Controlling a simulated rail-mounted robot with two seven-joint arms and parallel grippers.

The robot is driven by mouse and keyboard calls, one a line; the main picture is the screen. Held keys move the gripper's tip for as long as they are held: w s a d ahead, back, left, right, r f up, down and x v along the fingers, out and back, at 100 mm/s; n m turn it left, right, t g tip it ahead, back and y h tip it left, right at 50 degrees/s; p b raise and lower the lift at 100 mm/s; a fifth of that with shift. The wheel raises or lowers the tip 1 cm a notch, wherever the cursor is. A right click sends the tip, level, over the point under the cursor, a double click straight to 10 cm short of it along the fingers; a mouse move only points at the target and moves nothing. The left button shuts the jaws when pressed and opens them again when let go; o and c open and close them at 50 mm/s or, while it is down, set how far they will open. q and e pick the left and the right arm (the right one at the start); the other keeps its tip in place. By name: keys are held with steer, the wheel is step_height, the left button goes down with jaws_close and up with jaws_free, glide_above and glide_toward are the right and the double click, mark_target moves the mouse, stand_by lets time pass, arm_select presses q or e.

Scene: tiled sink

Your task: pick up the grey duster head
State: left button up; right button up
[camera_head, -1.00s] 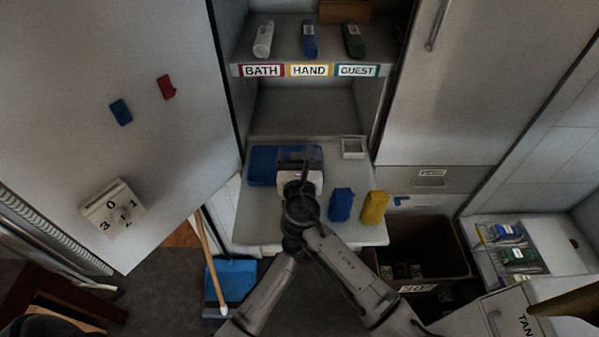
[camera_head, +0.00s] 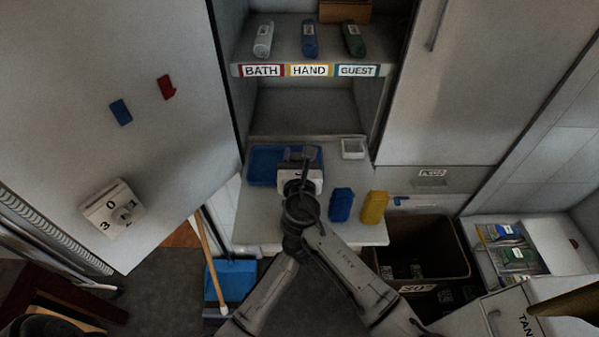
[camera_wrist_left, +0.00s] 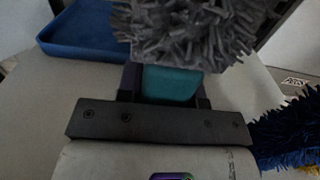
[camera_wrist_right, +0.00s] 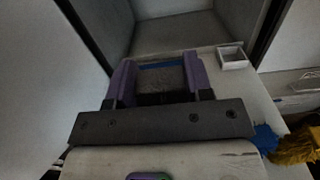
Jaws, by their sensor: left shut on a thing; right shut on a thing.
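The grey duster head (camera_wrist_left: 185,30) shows as a shaggy block at the top of the left wrist view. My left gripper (camera_wrist_left: 168,85) is shut on its teal part, just below the bristles. In the right wrist view, the purple fingers of my right gripper (camera_wrist_right: 160,80) are shut on a dark grey textured piece, which looks like the same duster head. In the head view, both arms meet over the pale counter, and my right gripper (camera_head: 300,165) covers most of the duster head and my left gripper.
A blue tray (camera_head: 258,170) lies behind the grippers. A blue duster head (camera_head: 341,205) and a yellow one (camera_head: 374,207) stand to the right. A small white box (camera_head: 353,148) is at the back right. An open bin (camera_head: 440,245) is beyond the counter's right edge.

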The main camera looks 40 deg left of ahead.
step_height(320, 180, up, 18)
stand_by(0.8)
arm_select(q)
steer(key=o, duration=1.1)
steer(key=v, duration=0.7)
steer(key=shift+s+d, duration=0.15)
steer(key=shift+s, duration=0.05)
